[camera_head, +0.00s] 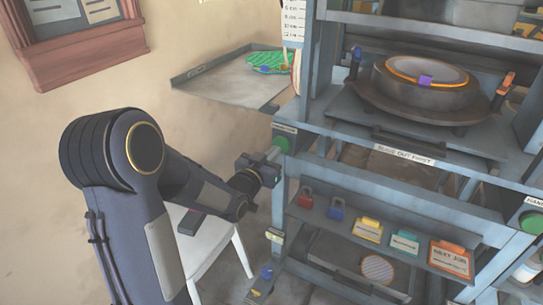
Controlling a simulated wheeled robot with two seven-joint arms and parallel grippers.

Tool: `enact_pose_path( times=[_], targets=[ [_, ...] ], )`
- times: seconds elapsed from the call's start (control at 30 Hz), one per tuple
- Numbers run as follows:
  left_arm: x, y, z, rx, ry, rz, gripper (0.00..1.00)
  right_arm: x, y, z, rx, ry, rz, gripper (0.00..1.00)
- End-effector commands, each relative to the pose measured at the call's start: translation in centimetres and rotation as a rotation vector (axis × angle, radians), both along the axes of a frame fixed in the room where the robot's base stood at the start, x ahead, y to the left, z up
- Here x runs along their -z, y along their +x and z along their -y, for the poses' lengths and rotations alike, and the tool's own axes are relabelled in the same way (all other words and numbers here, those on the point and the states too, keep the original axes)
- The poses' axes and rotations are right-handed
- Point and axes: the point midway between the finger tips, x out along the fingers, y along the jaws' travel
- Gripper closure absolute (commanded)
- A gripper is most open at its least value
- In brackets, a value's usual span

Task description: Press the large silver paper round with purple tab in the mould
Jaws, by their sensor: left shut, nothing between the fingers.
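The large silver paper round (432,70) with a purple tab (425,80) lies in the round grey mould (425,95) on the press bed at upper right. An orange ring edges the round. My left gripper (271,155) is shut and empty, at the green button (284,143) on the press's left post. Whether its fingertips touch the button I cannot tell. A second green button (533,222) sits on the right post, partly cut off by the picture edge. My right gripper is not in view.
A slide-out shelf below the mould carries a "SLIDE OUT FIRST" label (403,154). A side tray (225,84) holds a green patterned round (268,61). A lower shelf holds padlocks and tags. A white stool (215,240) stands below my left arm.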

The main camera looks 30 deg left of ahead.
Motion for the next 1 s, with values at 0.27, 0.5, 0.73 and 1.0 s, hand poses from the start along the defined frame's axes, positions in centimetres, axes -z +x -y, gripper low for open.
enact_pose_path(
  times=[0.27,0.5,0.73,1.0],
  targets=[
    [0.1,0.7,0.0,0.001,-0.001,-0.001,1.0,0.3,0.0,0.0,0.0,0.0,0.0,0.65],
    [0.0,1.2,0.0,0.001,-0.001,-0.001,1.0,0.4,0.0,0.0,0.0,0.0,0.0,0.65],
    [0.1,1.1,0.0,0.001,-0.001,0.0,1.0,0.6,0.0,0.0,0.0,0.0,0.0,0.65],
    [0.1,0.8,0.0,0.001,-0.001,0.0,1.0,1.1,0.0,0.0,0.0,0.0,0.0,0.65]
  ],
)
